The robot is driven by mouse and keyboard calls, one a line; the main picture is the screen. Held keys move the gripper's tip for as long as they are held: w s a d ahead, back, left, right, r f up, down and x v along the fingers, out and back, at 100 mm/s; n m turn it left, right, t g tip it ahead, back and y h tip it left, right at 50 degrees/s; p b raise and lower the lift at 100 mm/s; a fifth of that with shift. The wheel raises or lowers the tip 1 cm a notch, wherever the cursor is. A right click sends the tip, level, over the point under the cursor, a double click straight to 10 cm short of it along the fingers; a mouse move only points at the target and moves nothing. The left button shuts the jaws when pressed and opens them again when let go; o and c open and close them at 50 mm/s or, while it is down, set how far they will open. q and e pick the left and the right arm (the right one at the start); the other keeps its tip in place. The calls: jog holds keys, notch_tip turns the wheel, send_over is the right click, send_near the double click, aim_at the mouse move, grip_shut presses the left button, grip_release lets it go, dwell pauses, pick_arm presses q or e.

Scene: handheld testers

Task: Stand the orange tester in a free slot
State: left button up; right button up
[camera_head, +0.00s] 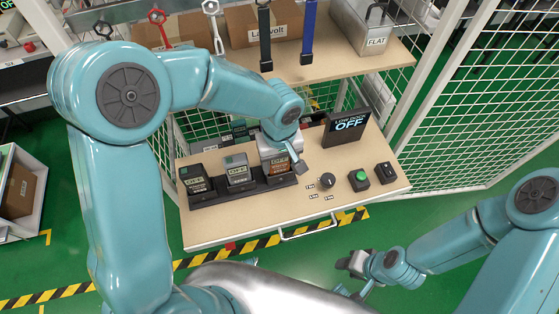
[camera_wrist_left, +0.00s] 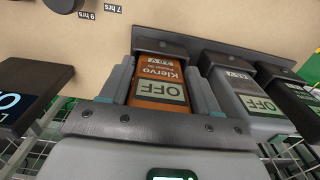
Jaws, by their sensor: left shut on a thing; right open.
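The orange tester (camera_head: 277,163) is at the right-hand slot of the dark rack (camera_head: 244,190) on the bench. My left gripper (camera_head: 285,153) is shut on it from above. In the left wrist view the orange tester (camera_wrist_left: 160,88) lies between both fingers, its screen reading OFF. Its lower end meets the rack (camera_wrist_left: 163,47); how deep it sits I cannot tell. A grey tester (camera_head: 236,170) stands in the middle slot and a dark tester (camera_head: 193,178) in the left slot. My right gripper (camera_head: 355,263) is open and empty, low in front of the bench.
A dark display (camera_head: 347,126) reading LOW DOSE OFF stands behind. A black knob (camera_head: 327,180), a green button (camera_head: 359,179) and a dark switch box (camera_head: 386,172) sit to the rack's right. A shelf (camera_head: 350,55) with hanging tools is above the bench.

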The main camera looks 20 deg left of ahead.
pick_arm(q)
jog(key=shift+s+f, duration=0.1)
jog(key=shift+f, duration=0.1)
jog(key=shift+f, duration=0.15)
jog(key=o, duration=1.2)
